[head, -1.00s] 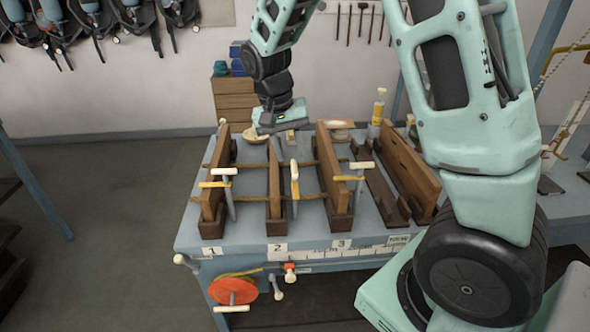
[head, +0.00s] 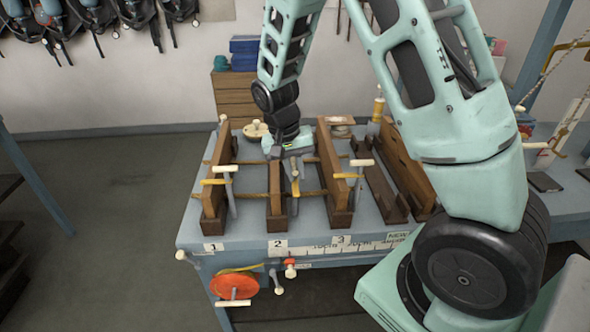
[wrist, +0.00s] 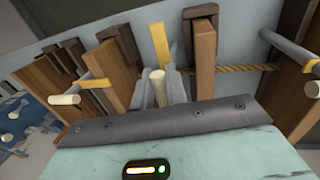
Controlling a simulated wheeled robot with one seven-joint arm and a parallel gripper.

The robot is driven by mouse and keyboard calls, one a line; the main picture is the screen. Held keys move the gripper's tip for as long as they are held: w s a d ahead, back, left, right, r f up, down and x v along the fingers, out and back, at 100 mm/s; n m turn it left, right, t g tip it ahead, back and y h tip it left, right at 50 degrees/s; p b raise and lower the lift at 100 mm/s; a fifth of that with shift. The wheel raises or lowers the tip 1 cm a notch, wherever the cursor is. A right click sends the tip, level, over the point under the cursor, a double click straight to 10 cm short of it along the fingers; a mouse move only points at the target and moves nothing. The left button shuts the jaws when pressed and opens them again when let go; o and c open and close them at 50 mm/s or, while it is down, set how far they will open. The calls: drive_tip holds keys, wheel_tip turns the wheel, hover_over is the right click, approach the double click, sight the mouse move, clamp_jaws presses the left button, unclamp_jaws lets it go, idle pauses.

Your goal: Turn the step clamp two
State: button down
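The step clamp two (head: 295,188) stands at the middle upright board above the label 2, with a grey shaft and a yellow arm. Its top is hidden by my gripper (head: 291,158) in the head view. In the wrist view, its cream handle (wrist: 158,82) lies between the two grey fingers of my gripper (wrist: 160,92), and its yellow arm (wrist: 160,45) shows beyond. The fingers look apart, one on each side of the handle. I cannot tell whether either finger touches it.
Similar clamps with cream cross-handles stand at the left board (head: 224,172) and the right board (head: 360,166). A rope runs between the boards. A red-orange wheel (head: 234,286) hangs at the table's front. A yellow-labelled bottle (head: 378,108) stands behind. Floor at left is clear.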

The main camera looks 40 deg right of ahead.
drive_tip(key=shift+w+m, duration=0.1)
drive_tip(key=shift+m, duration=0.2)
drive_tip(key=m, duration=0.1)
drive_tip(key=m+p, duration=0.1)
drive_tip(key=m, duration=0.1)
drive_tip(key=shift+w+a+r+g, duration=0.15)
drive_tip(key=shift+w+g, duration=0.05)
drive_tip(key=shift+g, duration=0.1)
drive_tip(key=m, duration=0.1)
drive_tip(key=m+p, duration=0.1)
drive_tip(key=m, duration=0.1)
drive_tip(key=m+y+p, duration=0.1)
drive_tip(key=m, duration=0.1)
drive_tip(key=shift+w+a, duration=0.1)
drive_tip(key=shift+w, duration=0.2)
drive_tip(key=c, duration=1.5)
unclamp_jaws()
drive_tip(key=w+r+b, duration=0.1)
drive_tip(key=r, duration=0.4)
drive_tip(key=w+r+b, duration=0.1)
drive_tip(key=r, duration=0.5)
drive_tip(key=w+r+b, duration=0.1)
drive_tip(key=r, duration=0.5)
drive_tip(key=shift+w+a, duration=0.15)
drive_tip(key=shift+a, duration=0.2)
